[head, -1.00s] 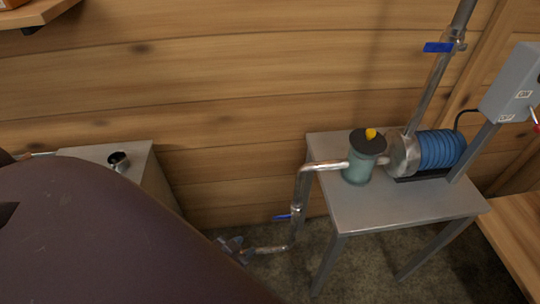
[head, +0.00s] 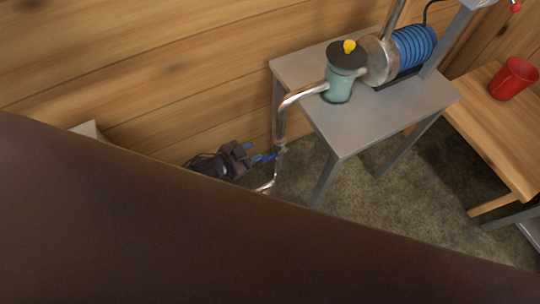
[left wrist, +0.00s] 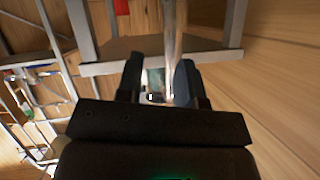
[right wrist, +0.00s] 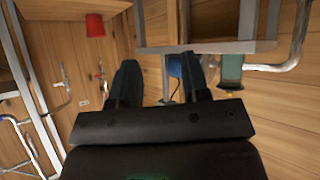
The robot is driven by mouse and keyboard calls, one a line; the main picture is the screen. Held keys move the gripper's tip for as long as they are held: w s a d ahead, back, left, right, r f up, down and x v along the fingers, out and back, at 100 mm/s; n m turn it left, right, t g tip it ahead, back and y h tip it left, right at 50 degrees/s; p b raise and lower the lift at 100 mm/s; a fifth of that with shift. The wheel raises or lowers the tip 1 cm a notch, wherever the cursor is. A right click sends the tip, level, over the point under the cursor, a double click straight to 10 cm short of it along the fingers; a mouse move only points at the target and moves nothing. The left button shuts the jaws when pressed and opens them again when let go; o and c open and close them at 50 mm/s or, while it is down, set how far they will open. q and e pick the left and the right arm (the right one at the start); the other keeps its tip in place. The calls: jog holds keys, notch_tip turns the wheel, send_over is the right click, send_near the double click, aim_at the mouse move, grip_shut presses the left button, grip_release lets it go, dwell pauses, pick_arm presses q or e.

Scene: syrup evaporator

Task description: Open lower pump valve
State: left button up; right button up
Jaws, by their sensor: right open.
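The lower pump valve's blue lever (head: 265,157) is on the metal pipe (head: 279,130) that drops beside the pump table in the head view. My left gripper (head: 253,154) is just left of the lever, its fingertips close to it. Whether they touch it I cannot tell. In the left wrist view the left fingers (left wrist: 159,78) are apart, with the pipe (left wrist: 171,40) running up beyond the gap. My right gripper (right wrist: 168,78) shows only in its own wrist view, open, with nothing clearly between its fingers.
The grey pump table (head: 350,134) carries a teal strainer pot (head: 340,86) and a blue pump motor (head: 414,50). A red cup (head: 513,79) stands on a wooden bench (head: 500,130) at right. The plank wall is behind. A dark shape blocks the lower head view.

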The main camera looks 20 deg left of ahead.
pick_arm(q)
jog(key=g+h, duration=0.1)
jog(key=h, duration=0.1)
send_near(267, 157)
jog(key=shift+g, duration=0.3)
jog(key=b+x, duration=0.2)
jog(key=x, duration=0.2)
jog(key=shift+f, duration=0.2)
jog(key=b+x, duration=0.2)
jog(key=x, duration=0.3)
jog(key=shift+w+a+r, duration=0.1)
jog(key=shift+w+d+b, duration=0.4)
jog(key=shift+w+d, duration=0.05)
jog(key=shift+w, duration=0.05)
pick_arm(e)
jog(key=f, duration=0.2)
jog(key=a+f, duration=0.1)
jog(key=shift+w+f, duration=0.25)
jog(key=shift+w, duration=0.15)
jog(key=shift+s+d, duration=0.1)
pick_arm(q)
grip_shut()
pick_arm(e)
jog(key=shift+s+d+f+g, duration=0.1)
jog(key=shift+s+f+g, duration=0.1)
jog(key=shift+g, duration=0.1)
